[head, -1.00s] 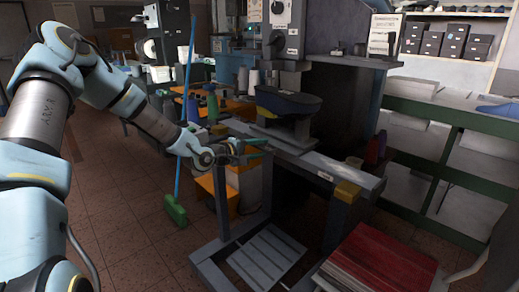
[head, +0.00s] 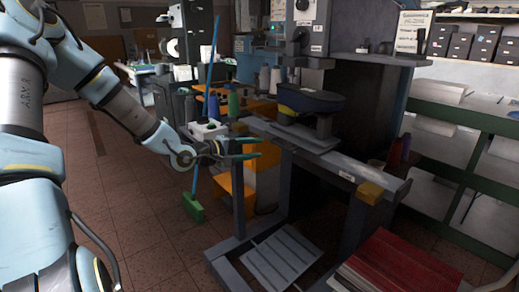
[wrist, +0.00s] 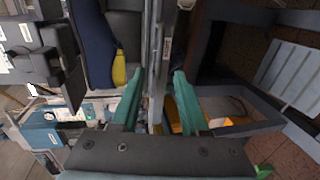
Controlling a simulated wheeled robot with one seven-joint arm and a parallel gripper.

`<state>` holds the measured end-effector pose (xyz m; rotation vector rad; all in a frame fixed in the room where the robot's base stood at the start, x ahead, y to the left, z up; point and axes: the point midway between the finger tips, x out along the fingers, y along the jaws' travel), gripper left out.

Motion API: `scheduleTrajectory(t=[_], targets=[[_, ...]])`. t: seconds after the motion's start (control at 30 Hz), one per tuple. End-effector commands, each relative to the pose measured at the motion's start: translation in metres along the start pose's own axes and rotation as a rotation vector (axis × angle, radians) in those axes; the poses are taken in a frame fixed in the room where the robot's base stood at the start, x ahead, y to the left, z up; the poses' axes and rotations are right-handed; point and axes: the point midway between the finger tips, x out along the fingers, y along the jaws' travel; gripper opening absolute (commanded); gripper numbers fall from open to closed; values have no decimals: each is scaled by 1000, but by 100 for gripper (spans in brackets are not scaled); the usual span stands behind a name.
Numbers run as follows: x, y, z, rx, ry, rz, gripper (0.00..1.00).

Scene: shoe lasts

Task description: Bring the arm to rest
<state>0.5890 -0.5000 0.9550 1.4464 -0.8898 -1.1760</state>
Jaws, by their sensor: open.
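A green-headed broom (head: 193,207) stands behind my arm. An orange bin (head: 238,187) is close behind my gripper. Red sheets (head: 395,265) are stacked at the lower right. Green shelving (head: 470,115) stands at the right. The tiled floor at the lower left is clear.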

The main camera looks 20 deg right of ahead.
Motion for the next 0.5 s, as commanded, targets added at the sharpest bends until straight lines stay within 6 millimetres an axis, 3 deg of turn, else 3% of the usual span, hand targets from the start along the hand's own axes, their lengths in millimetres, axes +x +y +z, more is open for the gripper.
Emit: scheduleTrajectory(t=[0.37,0.5], targets=[[0,0,0,0,0,-1,45],[-5,-13,-3,50,18,-75,45]])
